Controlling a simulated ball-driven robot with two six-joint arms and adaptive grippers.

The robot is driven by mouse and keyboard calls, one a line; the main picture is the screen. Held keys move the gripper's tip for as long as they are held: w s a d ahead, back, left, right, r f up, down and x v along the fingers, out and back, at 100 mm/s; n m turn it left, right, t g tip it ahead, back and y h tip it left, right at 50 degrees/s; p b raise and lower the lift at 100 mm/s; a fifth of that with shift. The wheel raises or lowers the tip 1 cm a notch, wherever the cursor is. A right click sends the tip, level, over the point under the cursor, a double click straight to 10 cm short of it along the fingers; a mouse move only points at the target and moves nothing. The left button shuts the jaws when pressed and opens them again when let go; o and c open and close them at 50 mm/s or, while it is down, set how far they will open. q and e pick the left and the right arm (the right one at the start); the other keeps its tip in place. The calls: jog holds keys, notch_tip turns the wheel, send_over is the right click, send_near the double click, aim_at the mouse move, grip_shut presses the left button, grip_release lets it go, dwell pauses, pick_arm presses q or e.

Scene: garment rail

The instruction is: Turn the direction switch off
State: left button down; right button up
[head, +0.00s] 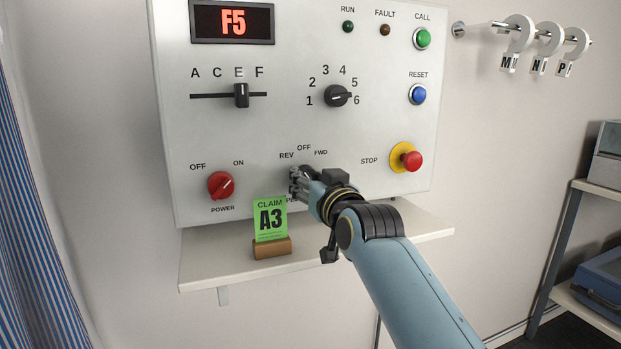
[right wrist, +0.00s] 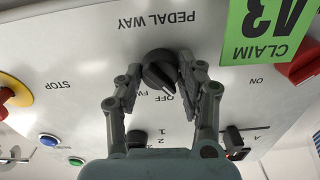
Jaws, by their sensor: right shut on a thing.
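The direction switch (right wrist: 160,72) is a black round knob, seen upside down in the right wrist view below the words PEDAL WAY. In the head view my gripper and wrist hide the knob, but the labels REV, OFF and FWD (head: 304,148) show above it. My left gripper is not in view.
The red stop button (head: 411,161) is to the right.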

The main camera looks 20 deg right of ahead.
jog(key=m+p, duration=0.3)
jog(key=m, duration=0.1)
jog(key=shift+r, duration=0.1)
jog(key=shift+m+p, duration=1.15)
jog(key=shift+m, duration=0.35)
jog(key=o, duration=1.2)
jog(key=shift+c, duration=0.2)
jog(key=shift+s, duration=0.15)
